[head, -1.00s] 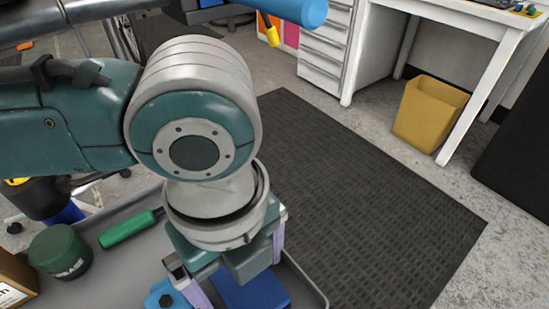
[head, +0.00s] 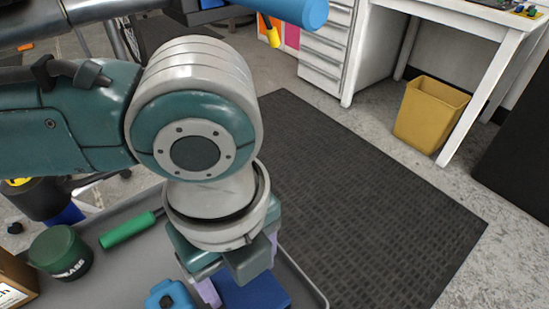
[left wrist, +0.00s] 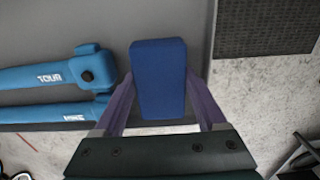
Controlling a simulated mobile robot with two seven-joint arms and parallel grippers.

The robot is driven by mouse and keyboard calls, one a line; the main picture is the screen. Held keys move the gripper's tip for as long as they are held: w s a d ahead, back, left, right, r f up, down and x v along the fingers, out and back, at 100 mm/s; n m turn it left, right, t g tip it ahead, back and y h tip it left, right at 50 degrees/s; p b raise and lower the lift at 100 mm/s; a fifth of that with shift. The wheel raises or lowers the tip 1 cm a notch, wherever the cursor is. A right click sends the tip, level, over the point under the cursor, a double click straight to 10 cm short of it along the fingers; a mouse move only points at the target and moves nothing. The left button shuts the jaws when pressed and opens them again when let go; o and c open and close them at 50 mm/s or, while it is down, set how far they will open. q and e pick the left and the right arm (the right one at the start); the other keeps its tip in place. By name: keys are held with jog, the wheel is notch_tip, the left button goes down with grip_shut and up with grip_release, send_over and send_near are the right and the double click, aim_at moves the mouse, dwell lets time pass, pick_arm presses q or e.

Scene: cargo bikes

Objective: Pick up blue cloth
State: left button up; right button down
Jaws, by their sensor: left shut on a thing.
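The blue cloth (head: 255,292) is a folded, block-like blue piece on the grey tray (head: 110,282), near its right edge. In the left wrist view the cloth (left wrist: 158,78) lies between the two purple fingers of my left gripper (left wrist: 159,82). My left gripper (head: 241,272) points down over the cloth and is shut on it, one finger on each side. The gripper body and wrist hide part of the cloth in the head view. I cannot tell any gap between cloth and tray. My right gripper is not in view.
A blue tool (head: 170,295) lies left of the cloth; two blue handles (left wrist: 50,75) show in the wrist view. A green tub (head: 60,252), green-handled tool (head: 127,229) and cardboard box (head: 15,280) are farther left. A dark mat (head: 360,200) covers the floor beyond; a yellow bin (head: 430,115) stands by the desk.

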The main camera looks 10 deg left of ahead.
pick_arm(q)
jog(key=shift+r, duration=0.15)
notch_tip(320, 180, up, 20)
jog(key=p, duration=0.6)
